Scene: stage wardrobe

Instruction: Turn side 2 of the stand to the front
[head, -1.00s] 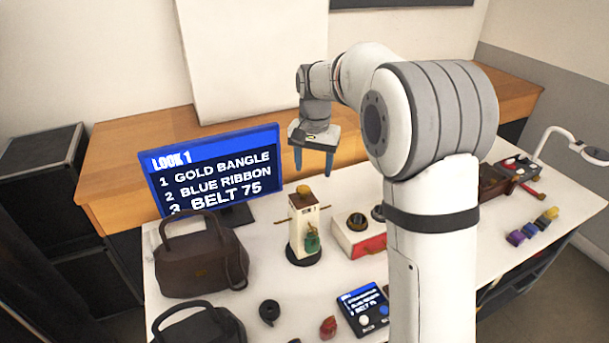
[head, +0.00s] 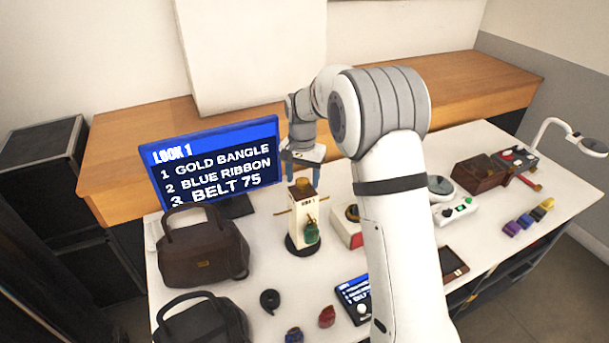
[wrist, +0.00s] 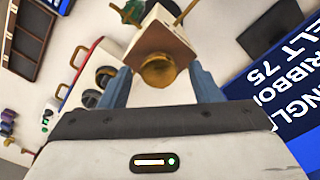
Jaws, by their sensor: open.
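The stand (head: 302,222) is a cream square post on a round black base, upright on the white table. It has a brass knob (head: 303,184) on top, thin pegs at its sides and a green item (head: 311,232) hanging on the face toward the head camera. Small lettering on that face looks like "SIDE 1", but it is hard to read. My gripper (head: 301,178) is open just above and behind the stand's top. In the wrist view, the knob (wrist: 158,70) lies between the two blue fingers, with gaps visible on both sides.
A screen (head: 215,165) listing Look 1 stands left of the stand. Two dark bags (head: 202,255) (head: 203,325) are at the table's left. A red and white box (head: 347,230) is close on the right, partly behind my arm. Several coloured spools (head: 527,219) lie far right.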

